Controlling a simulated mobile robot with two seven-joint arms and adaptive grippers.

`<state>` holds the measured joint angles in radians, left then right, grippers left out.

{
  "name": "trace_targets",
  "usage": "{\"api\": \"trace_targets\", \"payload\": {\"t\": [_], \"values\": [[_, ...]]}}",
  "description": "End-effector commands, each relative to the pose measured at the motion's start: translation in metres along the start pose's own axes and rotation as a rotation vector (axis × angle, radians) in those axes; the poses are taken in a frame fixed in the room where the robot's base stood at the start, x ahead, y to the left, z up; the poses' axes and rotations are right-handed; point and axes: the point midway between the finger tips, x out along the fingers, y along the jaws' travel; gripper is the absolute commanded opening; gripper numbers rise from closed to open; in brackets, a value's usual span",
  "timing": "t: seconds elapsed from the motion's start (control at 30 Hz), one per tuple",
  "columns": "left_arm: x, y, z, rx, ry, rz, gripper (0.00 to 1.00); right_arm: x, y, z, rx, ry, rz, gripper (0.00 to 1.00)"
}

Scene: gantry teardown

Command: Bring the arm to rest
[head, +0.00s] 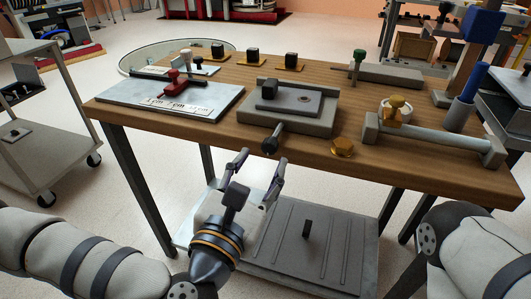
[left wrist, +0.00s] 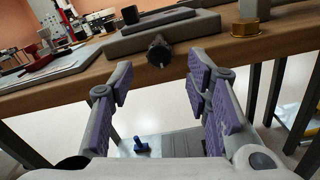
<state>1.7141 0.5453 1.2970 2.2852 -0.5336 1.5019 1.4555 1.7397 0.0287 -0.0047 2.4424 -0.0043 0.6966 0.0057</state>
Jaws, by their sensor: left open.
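My left gripper (head: 262,158) is in front of the wooden table (head: 205,131), just off its front edge and below the top. Its two fingers are spread with nothing between them. In the left wrist view my left gripper (left wrist: 160,75) shows purple finger pads, wide apart, with floor and a low grey shelf behind. The dark knob (head: 270,144) of the grey vise-like block (head: 292,121) sticks out over the table edge just beyond the fingertips, apart from them. Part of my right arm shows at the lower right of the head view; its gripper is out of the picture.
The lower shelf (head: 280,262) carries a small dark upright peg. A brass piece (head: 342,147) sits at the table's front edge. A white plate (head: 150,98) with a red tool lies at left. A grey cart (head: 40,150) stands left, with open floor between.

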Motion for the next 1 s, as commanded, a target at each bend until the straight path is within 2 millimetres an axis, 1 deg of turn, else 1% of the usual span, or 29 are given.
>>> {"api": "trace_targets", "payload": {"t": [0.03, 0.1, 0.2, 0.63, 0.67, 0.7, 0.77, 0.83, 0.87, 0.9, 0.97, 1.0], "values": [[-0.010, 0.000, 0.000, -0.003, 0.001, -0.002, 0.44, 0.000, 0.000, 0.000, 0.000, 0.000, 0.000, 0.40], [-0.021, 0.000, 0.000, -0.001, 0.000, -0.002, 0.44, 0.000, 0.000, 0.000, 0.000, 0.000, 0.000, 0.40], [-0.031, 0.000, 0.000, -0.001, 0.000, 0.000, 0.44, 0.000, 0.000, 0.000, 0.000, 0.000, 0.000, 0.40], [-0.033, 0.000, 0.001, 0.001, -0.001, 0.000, 0.44, 0.000, 0.000, 0.000, 0.000, 0.000, 0.000, 0.40], [-0.033, -0.002, 0.000, 0.007, 0.002, -0.007, 0.44, -0.001, 0.000, 0.000, 0.000, 0.001, 0.000, 0.40], [-0.036, -0.009, -0.002, 0.033, 0.013, -0.034, 0.44, -0.003, 0.000, 0.000, 0.000, 0.004, -0.001, 0.40], [-0.046, -0.032, -0.010, 0.118, 0.043, -0.123, 0.44, -0.009, 0.000, -0.001, 0.001, 0.015, -0.001, 0.40], [-0.072, -0.074, -0.029, 0.296, 0.093, -0.306, 0.44, -0.021, 0.000, -0.002, 0.001, 0.036, -0.002, 0.40], [-0.090, -0.093, -0.041, 0.392, 0.112, -0.406, 0.44, -0.027, 0.000, -0.003, 0.002, 0.048, -0.003, 0.40], [-0.117, -0.115, -0.058, 0.526, 0.133, -0.546, 0.44, -0.036, -0.001, -0.004, 0.002, 0.065, -0.003, 0.40], [-0.163, -0.139, -0.085, 0.725, 0.148, -0.762, 0.44, -0.049, -0.001, -0.007, 0.003, 0.090, -0.005, 0.40], [-0.197, -0.146, -0.104, 0.856, 0.150, -0.907, 0.44, -0.057, -0.001, -0.009, 0.003, 0.109, -0.006, 0.40]]}}
